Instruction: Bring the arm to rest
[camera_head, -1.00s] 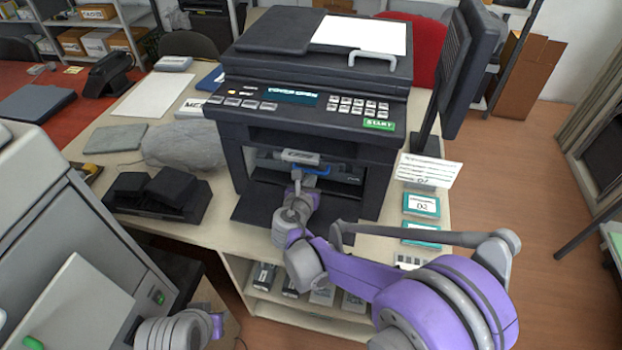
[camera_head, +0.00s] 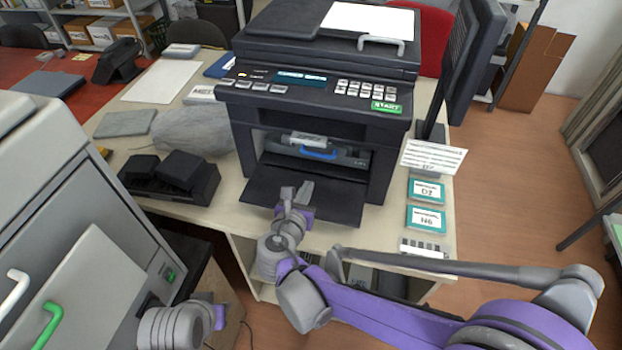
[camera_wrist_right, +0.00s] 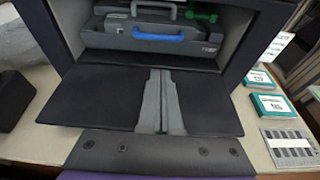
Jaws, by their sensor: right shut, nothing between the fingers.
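My right gripper (camera_head: 296,196) is shut and empty, just in front of the printer's lowered front flap (camera_head: 300,190). In the right wrist view its two fingers (camera_wrist_right: 162,102) lie together across the flap. The dark printer (camera_head: 318,100) stands on the desk with its front bay open. Inside the bay sits a dark cartridge (camera_head: 345,158) with a blue handle (camera_head: 318,153); the handle also shows in the right wrist view (camera_wrist_right: 158,34). Part of my left arm shows at the lower left of the head view, but its gripper is out of frame.
Several teal-edged boxes (camera_head: 426,191) lie on the desk right of the printer. A black holder (camera_head: 170,176) stands to its left. A grey cabinet (camera_head: 70,200) with a green handle fills the left side. A monitor (camera_head: 472,65) stands at the right.

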